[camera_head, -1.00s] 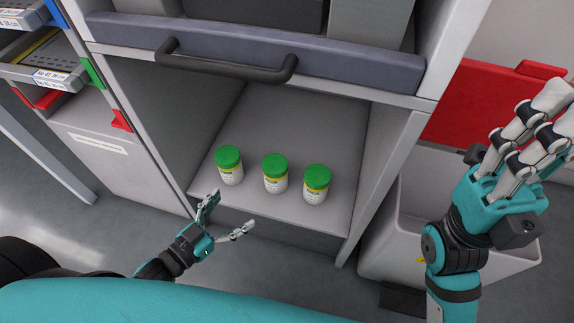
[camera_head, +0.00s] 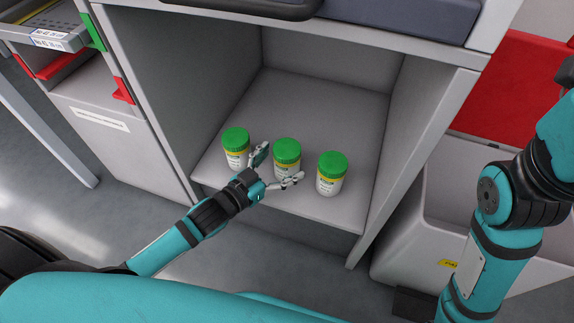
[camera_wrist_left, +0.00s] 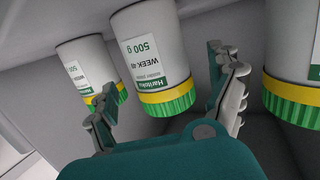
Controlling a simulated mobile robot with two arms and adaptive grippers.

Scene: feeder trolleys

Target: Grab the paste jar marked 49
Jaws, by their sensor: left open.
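Three white jars with green lids stand in a row on the grey shelf (camera_head: 325,110): a left jar (camera_head: 236,158), a middle jar (camera_head: 287,172) and a right jar (camera_head: 331,186). My left gripper (camera_head: 276,166) is open and empty at the front of the middle jar. In the left wrist view the jars appear upside down. There the middle jar (camera_wrist_left: 145,50) lies between and beyond the fingers (camera_wrist_left: 168,98); its label seems to read WEEK 49, with the last digit small. My right arm is at the right edge, its fingers out of frame.
The compartment has side walls and a drawer with a dark handle (camera_head: 245,8) above. A pale bin (camera_head: 420,215) stands to the right. Small red and green tabs stick out from the trolley at left. Shelf space behind the jars is clear.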

